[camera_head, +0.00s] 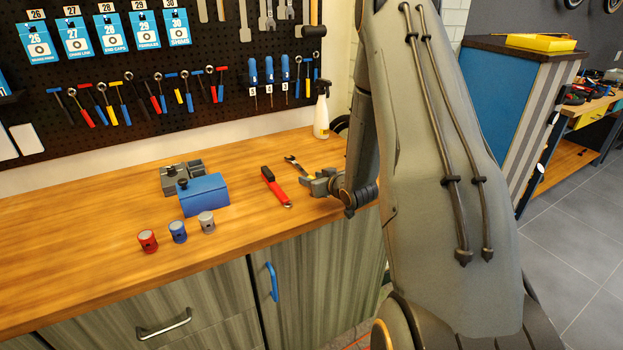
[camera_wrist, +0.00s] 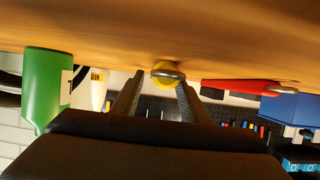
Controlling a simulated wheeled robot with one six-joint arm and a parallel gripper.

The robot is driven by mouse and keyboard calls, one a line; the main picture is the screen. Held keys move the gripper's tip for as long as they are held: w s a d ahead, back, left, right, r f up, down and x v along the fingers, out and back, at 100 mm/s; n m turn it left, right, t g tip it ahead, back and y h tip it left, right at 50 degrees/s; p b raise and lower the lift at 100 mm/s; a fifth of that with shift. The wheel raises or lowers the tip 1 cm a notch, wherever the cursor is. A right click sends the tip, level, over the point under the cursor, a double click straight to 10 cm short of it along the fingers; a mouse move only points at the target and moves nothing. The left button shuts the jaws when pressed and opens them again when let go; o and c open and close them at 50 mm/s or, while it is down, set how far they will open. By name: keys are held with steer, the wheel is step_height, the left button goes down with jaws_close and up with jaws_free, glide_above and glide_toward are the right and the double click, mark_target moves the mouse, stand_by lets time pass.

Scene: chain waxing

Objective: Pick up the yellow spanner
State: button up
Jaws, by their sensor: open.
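The yellow spanner (camera_head: 298,167) lies on the wooden workbench, with a grey open end pointing to the back left and its near part close to my gripper. My gripper (camera_head: 312,181) is low over the bench at the spanner's near end, with its jaws open. In the wrist view, which is upside down, the spanner (camera_wrist: 166,72) shows end-on as a yellow and grey shape between the two fingers (camera_wrist: 160,82). I cannot tell whether the fingers touch it. Part of the spanner is hidden by the gripper in the head view.
A red-handled tool (camera_head: 275,186) lies left of the spanner. A blue box (camera_head: 203,195), a grey vise-like block (camera_head: 181,175) and three small cans (camera_head: 178,232) stand farther left. A white spray bottle (camera_head: 321,117) stands behind; a green bottle (camera_wrist: 45,88) shows in the wrist view.

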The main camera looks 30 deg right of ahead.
jaws_close()
steer(key=shift+r, duration=0.1)
